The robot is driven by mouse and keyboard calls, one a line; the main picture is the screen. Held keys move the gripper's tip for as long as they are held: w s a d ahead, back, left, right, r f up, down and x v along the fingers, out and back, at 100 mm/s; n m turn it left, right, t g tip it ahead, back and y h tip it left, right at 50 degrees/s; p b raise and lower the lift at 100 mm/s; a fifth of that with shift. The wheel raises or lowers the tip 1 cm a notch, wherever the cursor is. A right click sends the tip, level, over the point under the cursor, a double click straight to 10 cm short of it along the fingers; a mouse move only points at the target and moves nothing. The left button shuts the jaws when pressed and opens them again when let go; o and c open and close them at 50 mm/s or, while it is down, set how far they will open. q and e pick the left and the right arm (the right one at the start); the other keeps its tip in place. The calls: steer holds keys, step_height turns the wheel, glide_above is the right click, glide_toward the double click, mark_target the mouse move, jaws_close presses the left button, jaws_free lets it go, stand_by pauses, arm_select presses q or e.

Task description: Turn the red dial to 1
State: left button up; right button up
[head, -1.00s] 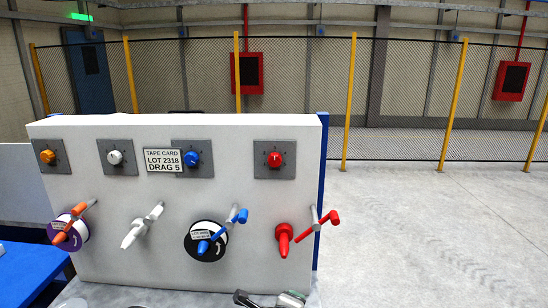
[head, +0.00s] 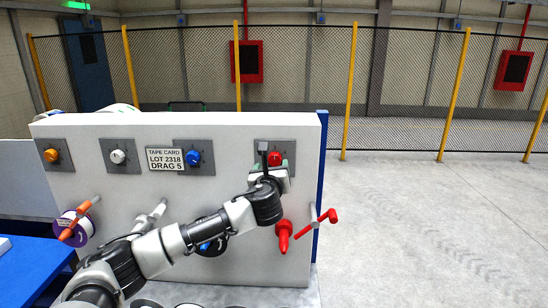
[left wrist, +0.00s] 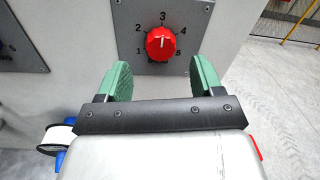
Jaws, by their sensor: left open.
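The red dial (head: 275,158) sits on a grey square plate at the upper right of the white panel (head: 110,255). In the left wrist view the red dial (left wrist: 160,44) has numbers 1 to 5 around it, and its white mark points up towards 3. My left gripper (head: 274,164) is in front of the dial's plate and partly hides it. In the left wrist view the left gripper (left wrist: 162,75) is open and empty. Its two green fingers are just below the dial, one to each side and apart from it. My right gripper is not in view.
Orange (head: 50,155), white (head: 117,156) and blue (head: 193,158) dials line the panel's top. Below are cranks, including a red one (head: 326,217), and a red handle (head: 284,234) right of my forearm. A card (head: 165,160) reads "LOT 2318, DRAG 5". Floor right of the panel is clear.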

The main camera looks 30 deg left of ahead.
mark_target(274, 161)
arm_select(q)
steer(key=shift+p+x, duration=0.65)
steer(key=shift+x, duration=1.7)
steer(key=shift+c, duration=0.3)
steer(key=c, duration=0.9)
steer(key=shift+o, duration=0.2)
